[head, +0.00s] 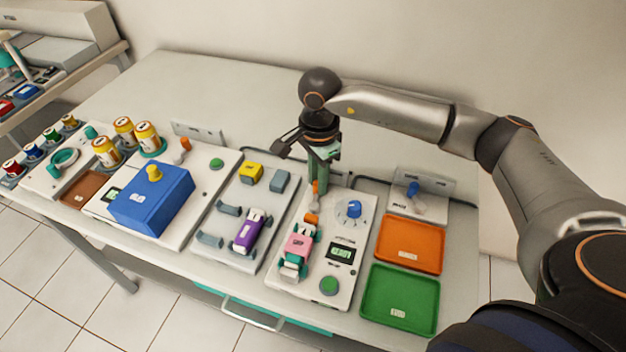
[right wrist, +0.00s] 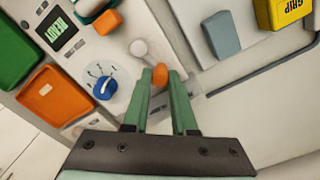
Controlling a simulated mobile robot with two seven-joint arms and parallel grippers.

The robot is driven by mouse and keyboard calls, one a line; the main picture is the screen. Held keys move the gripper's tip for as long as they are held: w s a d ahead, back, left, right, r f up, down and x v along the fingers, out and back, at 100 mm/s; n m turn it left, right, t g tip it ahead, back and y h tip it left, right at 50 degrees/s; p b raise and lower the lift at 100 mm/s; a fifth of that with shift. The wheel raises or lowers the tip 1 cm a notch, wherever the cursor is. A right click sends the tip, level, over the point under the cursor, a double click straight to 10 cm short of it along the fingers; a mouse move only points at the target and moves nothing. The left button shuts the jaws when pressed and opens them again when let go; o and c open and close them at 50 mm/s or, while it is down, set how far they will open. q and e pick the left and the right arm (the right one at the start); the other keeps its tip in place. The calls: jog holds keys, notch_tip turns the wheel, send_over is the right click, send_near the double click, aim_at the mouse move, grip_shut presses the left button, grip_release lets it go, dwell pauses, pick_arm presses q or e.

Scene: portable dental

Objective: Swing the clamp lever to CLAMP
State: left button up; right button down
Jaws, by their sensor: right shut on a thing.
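My right gripper (head: 320,182) reaches down from above at the back of a white panel (head: 283,275). Its green fingers are shut on the orange knob (right wrist: 160,75) of a lever; in the head view the knob (head: 315,188) shows beside the fingers. The lever's lower part is mostly hidden in the head view; a white ball-like part (right wrist: 138,48) lies near the knob in the wrist view. A pink piece with teal parts (head: 298,246) sits at the panel's front left, with an orange part (head: 312,219) behind it. I cannot read any CLAMP lettering. My left gripper is not in view.
The panel carries a blue dial (head: 354,209), a READY display (head: 341,254) and a green button (head: 329,286). Orange (head: 440,247) and green (head: 433,300) trays lie to its right. A blue-knobbed lever (head: 413,188) stands behind them. A purple piece (head: 247,234) lies left.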

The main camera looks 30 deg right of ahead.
jog(key=m, duration=0.1)
jog(key=s+d+m, duration=0.1)
jog(key=m, duration=0.1)
jog(key=shift+m+b, duration=0.3)
jog(key=shift+s+d+m, duration=0.1)
jog(key=shift+s+m, duration=0.25)
jog(key=shift+m, duration=0.7)
jog(key=shift+s+d+m, duration=0.1)
jog(key=shift+s+m, duration=0.2)
jog(key=shift+m, duration=0.75)
jog(key=c, duration=0.7)
grip_release()
jog(key=shift+r, duration=0.1)
notch_tip(320, 180, up, 12)
jog(key=shift+r, duration=0.2)
